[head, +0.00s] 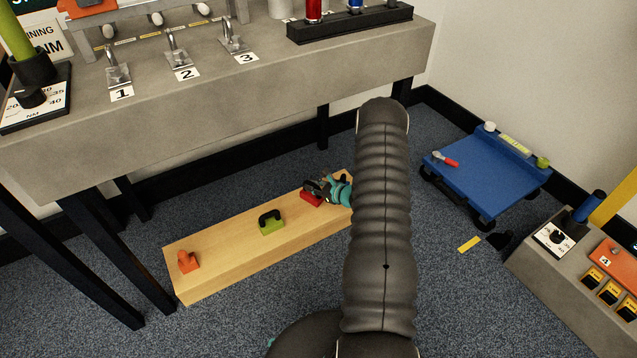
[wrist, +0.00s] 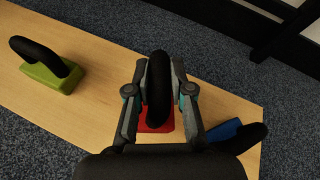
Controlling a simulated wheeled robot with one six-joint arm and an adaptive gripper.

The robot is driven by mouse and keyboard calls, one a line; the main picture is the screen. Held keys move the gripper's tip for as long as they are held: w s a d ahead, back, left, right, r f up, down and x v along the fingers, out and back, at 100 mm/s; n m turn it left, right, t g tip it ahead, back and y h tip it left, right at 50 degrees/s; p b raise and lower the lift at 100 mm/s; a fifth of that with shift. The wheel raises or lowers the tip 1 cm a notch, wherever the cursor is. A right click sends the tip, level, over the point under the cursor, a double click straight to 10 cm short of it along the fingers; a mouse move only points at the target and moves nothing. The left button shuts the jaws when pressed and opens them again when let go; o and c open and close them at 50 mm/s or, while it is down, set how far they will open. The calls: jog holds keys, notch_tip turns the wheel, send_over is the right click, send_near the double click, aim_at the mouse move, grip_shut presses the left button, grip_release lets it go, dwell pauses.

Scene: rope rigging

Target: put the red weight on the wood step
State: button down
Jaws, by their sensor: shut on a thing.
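The red weight (head: 311,199) has a red block base and a black arched handle. It is on the wood step (head: 222,258), near the step's right part in the head view; whether its base fully rests on the wood is hard to tell. My gripper (head: 322,187) is shut on the red weight's handle. In the wrist view the red weight (wrist: 157,122) shows between the fingers of my gripper (wrist: 158,88), over the wood step (wrist: 100,112). Part of its base is hidden by my wrist.
A green weight (head: 271,224) and an orange weight (head: 187,262) stand on the step to the left. A blue weight (wrist: 237,132) is close to the gripper's right in the wrist view. A grey bench (head: 210,88) stands behind, and a blue cart (head: 485,175) at right.

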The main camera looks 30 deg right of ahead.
jog(key=shift+f, duration=1.85)
jog(key=c, duration=1)
grip_release()
jog(key=shift+f, duration=0.15)
jog(key=shift+c, duration=0.2)
